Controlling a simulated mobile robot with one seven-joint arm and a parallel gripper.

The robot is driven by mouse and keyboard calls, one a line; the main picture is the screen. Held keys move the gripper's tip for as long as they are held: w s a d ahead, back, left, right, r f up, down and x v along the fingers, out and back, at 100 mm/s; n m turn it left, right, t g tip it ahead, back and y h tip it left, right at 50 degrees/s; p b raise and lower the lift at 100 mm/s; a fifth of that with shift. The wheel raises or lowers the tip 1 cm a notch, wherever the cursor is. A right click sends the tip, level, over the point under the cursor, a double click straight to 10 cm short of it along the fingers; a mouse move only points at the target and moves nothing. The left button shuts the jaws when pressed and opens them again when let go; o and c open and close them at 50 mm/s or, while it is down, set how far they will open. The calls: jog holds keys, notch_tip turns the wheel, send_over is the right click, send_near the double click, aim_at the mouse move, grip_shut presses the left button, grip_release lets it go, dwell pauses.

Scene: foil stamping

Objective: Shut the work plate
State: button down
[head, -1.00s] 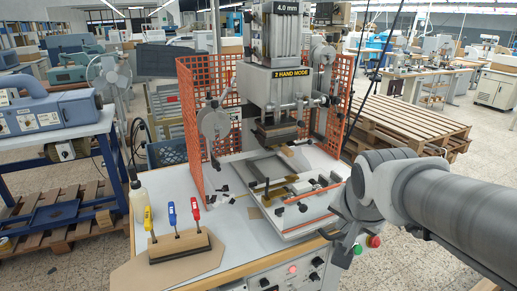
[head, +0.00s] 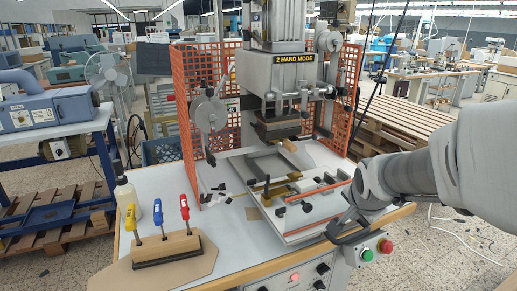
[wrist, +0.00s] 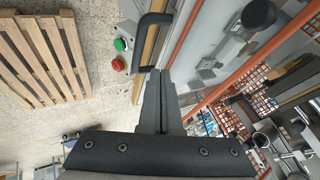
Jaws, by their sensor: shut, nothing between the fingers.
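The work plate (head: 318,209) is the pale sliding plate with orange-red strips on the press bench. It sits pulled out toward the front, forward of the stamping head (head: 277,127). A black loop handle (wrist: 152,32) shows at the plate's front edge in the wrist view. My gripper (wrist: 160,74) is shut and empty, its fingertips close beside the near end of the handle. I cannot tell whether they touch it. In the head view my wrist covers part of the plate's right front corner, and the fingertips are hard to make out.
Green (head: 367,255) and red (head: 387,246) buttons sit at the bench's front right corner. Orange mesh guards (head: 187,110) flank the press. A tool block (head: 165,247) stands at the front left. A wooden pallet (wrist: 40,50) lies on the floor nearby.

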aim_at(336, 206)
jog(key=shift+x, duration=1.1)
jog(key=shift+w+a+b, duration=0.15)
jog(key=shift+w+a, duration=0.1)
jog(key=shift+w, duration=0.4)
jog(key=shift+w+a+b, duration=0.2)
jog(key=shift+w+a, duration=0.05)
jog(key=shift+w, duration=0.4)
jog(key=shift+w+a+b, duration=0.15)
jog(key=shift+w+a, duration=0.05)
jog(key=shift+w, duration=0.4)
jog(key=shift+w+a+f+b, duration=0.1)
jog(key=shift+w+a+b, duration=0.1)
jog(key=shift+w+b, duration=0.4)
jog(key=w+a+b, duration=0.1)
jog(key=w+a, duration=0.1)
jog(key=w, duration=0.3)
jog(key=w+a+b, duration=0.1)
jog(key=w+a, duration=0.1)
jog(key=w, duration=0.4)
jog(key=w+a+b, duration=0.1)
jog(key=w+a, duration=0.1)
jog(key=w, duration=0.4)
jog(key=shift+w+a, duration=0.15)
jog(key=shift+a, duration=0.05)
jog(key=shift+w, duration=0.1)
jog(key=shift+a+r, duration=0.1)
jog(key=shift+r, duration=0.15)
